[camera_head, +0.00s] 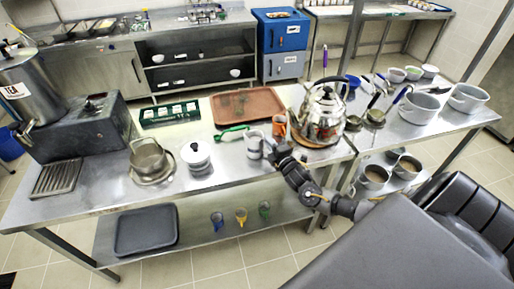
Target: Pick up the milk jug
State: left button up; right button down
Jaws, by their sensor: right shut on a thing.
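The milk jug (254,145) is a small pale grey, upright vessel near the front edge of the steel table, in the middle of the head view. My right gripper (271,152) reaches it from the right and is shut on its right side. The fingertips are small and dark here, and the handle is mostly hidden by them. I cannot tell whether the jug's base touches the table. My left gripper is not in view.
An orange mug (279,127) stands close behind my right gripper, and a large steel kettle (322,115) stands to the right. A white lidded pot (196,155) is to the left. A green-handled utensil (231,132) and brown tray (246,104) lie behind.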

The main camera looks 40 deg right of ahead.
jog(key=shift+w+r, duration=0.1)
jog(key=shift+r, duration=0.1)
dwell(0.3)
jog(key=s+d+r+b, duration=0.5)
jog(key=s+d+r, duration=0.4)
jog(key=s+r, duration=0.2)
jog(key=shift+r, duration=0.85)
